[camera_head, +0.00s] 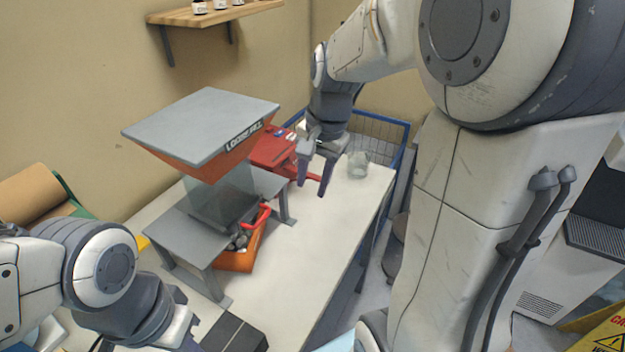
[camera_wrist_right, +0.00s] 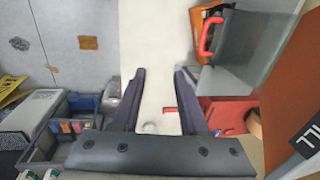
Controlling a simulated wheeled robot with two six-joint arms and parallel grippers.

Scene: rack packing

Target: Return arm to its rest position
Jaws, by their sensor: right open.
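My right gripper (camera_head: 313,186) hangs over the white table, near its far right part, with its two dark fingers apart and nothing between them. The right wrist view shows the same open fingers (camera_wrist_right: 160,73) above bare white tabletop. My right arm comes in from the upper right and bends down at the wrist. My left arm is at the lower left; its gripper (camera_head: 188,342) shows only in part at the bottom edge, so its jaw state is unclear.
A grey-topped LOOSE FILL hopper (camera_head: 205,125) on a grey stand, with an orange bin (camera_head: 240,258) below, is left of my right gripper. A clear glass jar (camera_head: 357,166) stands close to its right. A red object (camera_head: 272,148) and a blue wire basket (camera_head: 383,128) are behind.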

